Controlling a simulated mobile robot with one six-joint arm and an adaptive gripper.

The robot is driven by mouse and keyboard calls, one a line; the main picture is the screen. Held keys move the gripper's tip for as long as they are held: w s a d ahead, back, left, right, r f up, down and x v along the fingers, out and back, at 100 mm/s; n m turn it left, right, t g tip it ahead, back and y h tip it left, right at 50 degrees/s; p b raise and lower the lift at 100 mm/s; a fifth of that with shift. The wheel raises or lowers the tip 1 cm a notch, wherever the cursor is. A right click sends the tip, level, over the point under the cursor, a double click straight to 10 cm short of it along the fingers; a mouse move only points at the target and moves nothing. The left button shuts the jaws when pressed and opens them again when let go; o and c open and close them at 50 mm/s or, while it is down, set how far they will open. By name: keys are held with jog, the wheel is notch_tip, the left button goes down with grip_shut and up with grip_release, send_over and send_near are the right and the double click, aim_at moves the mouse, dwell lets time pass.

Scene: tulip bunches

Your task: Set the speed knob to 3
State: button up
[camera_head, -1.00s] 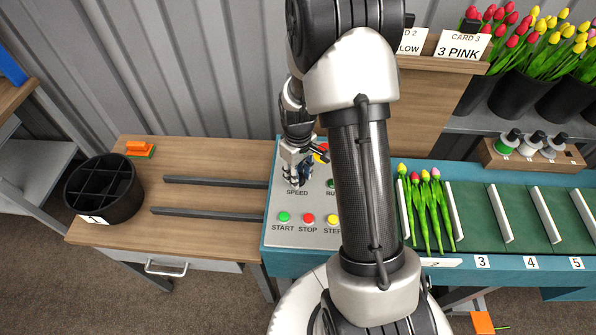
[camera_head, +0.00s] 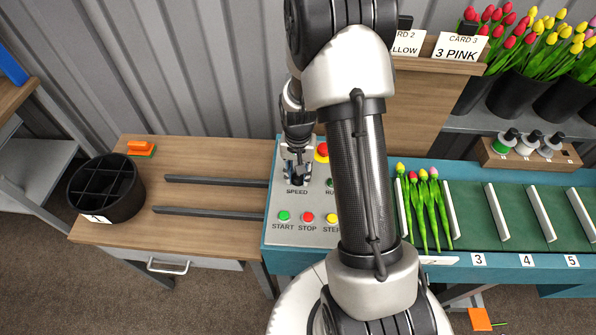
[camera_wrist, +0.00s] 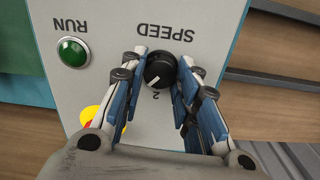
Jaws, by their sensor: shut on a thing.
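The black speed knob (camera_wrist: 160,70) sits on the grey control panel (camera_wrist: 215,20), next to the SPEED label, which is upside down in the wrist view. A white pointer mark on the knob faces roughly toward the printed 2; other scale numbers are hidden by my fingers or not visible. My gripper (camera_wrist: 158,78) is shut on the knob, with one blue-padded finger on each side. In the head view my gripper (camera_head: 297,176) is over the panel just above the SPEED label and hides the knob.
A green RUN lamp (camera_wrist: 73,51) and a red button (camera_head: 322,152) are close by. Green START (camera_head: 284,216), red STOP (camera_head: 308,217) and yellow STEP (camera_head: 332,218) buttons line the front. Tulips (camera_head: 425,205) lie right of my arm. Two dark rails (camera_head: 215,181) lie left.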

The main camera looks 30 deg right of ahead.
jog(key=shift+m, duration=1.9)
jog(key=o, duration=1.1)
jog(key=shift+c, duration=0.2)
jog(key=shift+r, duration=0.15)
notch_tip(320, 180, up, 12)
